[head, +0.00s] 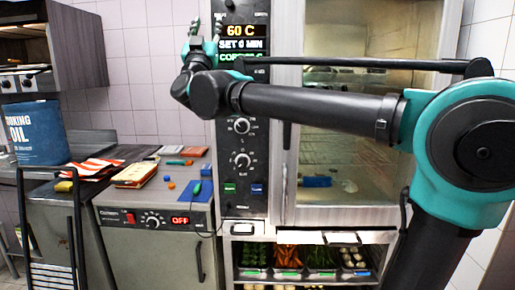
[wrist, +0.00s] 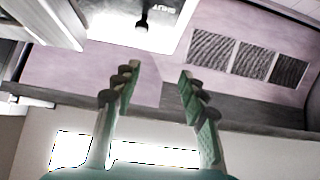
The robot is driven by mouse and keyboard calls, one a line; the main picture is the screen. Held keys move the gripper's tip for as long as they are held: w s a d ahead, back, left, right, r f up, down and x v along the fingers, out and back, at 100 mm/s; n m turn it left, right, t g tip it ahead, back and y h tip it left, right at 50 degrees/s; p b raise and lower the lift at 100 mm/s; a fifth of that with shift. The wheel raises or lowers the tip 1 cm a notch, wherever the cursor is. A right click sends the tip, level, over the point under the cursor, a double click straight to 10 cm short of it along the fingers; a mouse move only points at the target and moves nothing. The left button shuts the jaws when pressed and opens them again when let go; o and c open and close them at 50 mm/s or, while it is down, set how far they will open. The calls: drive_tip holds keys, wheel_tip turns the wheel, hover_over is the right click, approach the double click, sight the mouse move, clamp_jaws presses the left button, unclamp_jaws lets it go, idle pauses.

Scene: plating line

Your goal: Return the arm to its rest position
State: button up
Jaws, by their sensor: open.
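My arm stretches from the right side of the head view across the front of the tall oven to the upper left. My gripper (head: 206,28) is at its end, raised in front of the oven's control panel and pointing up. In the wrist view my gripper (wrist: 158,90) has its two fingers spread apart, with nothing between them. Behind the fingers are a pinkish wall and bright ceiling parts.
The oven (head: 242,160) stands behind my arm, its display reading 60 C. Left of it is a counter unit (head: 155,215) reading OFF, with small coloured items on top. A blue cooking oil container (head: 38,135) stands further left. Food trays (head: 288,275) sit below the oven.

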drive_tip(key=w+d+f+n+g+y, duration=0.2)
drive_tip(key=f+n+g+y, duration=0.1)
drive_tip(key=f, duration=0.7)
drive_tip(key=w+d+f+n+g+y, duration=0.2)
drive_tip(key=w+f+g+y, duration=0.1)
drive_tip(key=f, duration=0.7)
drive_tip(key=w+d+f+n+g+y, duration=0.2)
drive_tip(key=f+n+g+y, duration=0.1)
drive_tip(key=f, duration=0.7)
drive_tip(key=s+d+f+m+g+h, duration=0.1)
drive_tip(key=s+d+f+g+h, duration=0.3)
drive_tip(key=f, duration=0.6)
drive_tip(key=d+f+m+g+y, duration=0.1)
drive_tip(key=d+f, duration=0.5)
drive_tip(key=f, duration=0.4)
drive_tip(key=s+d+f+m+g+h, duration=0.2)
drive_tip(key=s+d+f+g, duration=0.2)
drive_tip(key=s+d+f, duration=0.4)
drive_tip(key=s+d+f+m+g+h, duration=0.3)
drive_tip(key=s+d+f, duration=0.6)
drive_tip(key=s+f, duration=0.6)
drive_tip(key=shift+f+m+g, duration=0.3)
drive_tip(key=shift+f+g, duration=0.2)
drive_tip(key=shift+g, duration=0.4)
